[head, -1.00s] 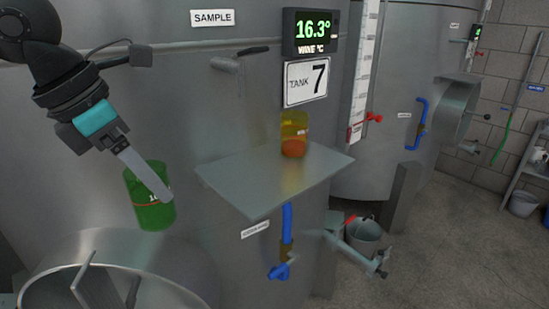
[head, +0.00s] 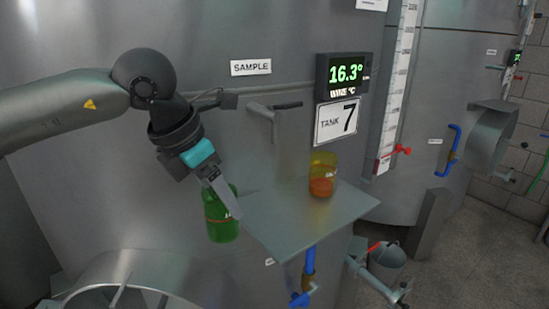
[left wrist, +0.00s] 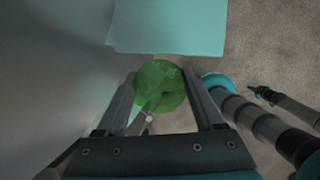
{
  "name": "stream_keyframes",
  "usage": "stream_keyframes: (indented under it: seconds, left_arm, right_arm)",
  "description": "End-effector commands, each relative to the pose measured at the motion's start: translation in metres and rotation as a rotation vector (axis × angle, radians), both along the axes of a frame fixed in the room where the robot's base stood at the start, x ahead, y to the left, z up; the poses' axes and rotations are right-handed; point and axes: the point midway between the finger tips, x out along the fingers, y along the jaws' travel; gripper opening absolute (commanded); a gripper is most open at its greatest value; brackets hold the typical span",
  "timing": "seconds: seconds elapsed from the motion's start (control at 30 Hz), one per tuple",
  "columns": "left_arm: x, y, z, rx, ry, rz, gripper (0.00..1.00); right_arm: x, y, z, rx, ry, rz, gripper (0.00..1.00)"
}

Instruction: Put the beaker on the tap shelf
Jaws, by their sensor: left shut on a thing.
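My left gripper (head: 222,200) is shut on a green, see-through beaker (head: 219,222) with a red line around it. It holds the beaker roughly upright in the air, just left of the tap shelf (head: 287,234). In the left wrist view the green beaker (left wrist: 160,78) sits between the two fingers, and the pale shelf plate (left wrist: 170,27) lies beyond it. The shelf is a flat grey plate on the tank's side. A yellow beaker (head: 323,161) with orange-red contents stands on its back right part. My right gripper is not in view.
A sample tap (head: 272,108) juts from the tank above the shelf's back left. A blue-handled valve (head: 309,262) hangs below the shelf. A round metal opening (head: 130,272) is at the lower left. The shelf's front and left parts are clear.

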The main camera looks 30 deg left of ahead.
Motion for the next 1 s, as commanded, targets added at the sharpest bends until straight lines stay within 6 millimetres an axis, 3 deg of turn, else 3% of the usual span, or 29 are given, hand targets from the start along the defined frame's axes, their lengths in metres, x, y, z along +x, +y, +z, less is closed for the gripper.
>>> stream_keyframes:
  seconds: [0.03,0.23,0.7,1.0]
  left_arm:
    - [0.003,-0.002,0.005,-0.007,0.001,-0.003,0.14]
    - [0.014,-0.007,0.005,-0.008,0.0,0.003,0.14]
    - [0.059,-0.018,0.003,-0.008,-0.004,0.005,0.14]
    - [0.076,-0.022,0.001,-0.005,-0.003,0.006,0.14]
  right_arm:
    - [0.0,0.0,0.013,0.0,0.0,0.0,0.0]
    - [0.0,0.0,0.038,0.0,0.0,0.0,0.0]
    - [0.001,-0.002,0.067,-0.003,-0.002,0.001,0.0]
    - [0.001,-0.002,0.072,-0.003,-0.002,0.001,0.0]
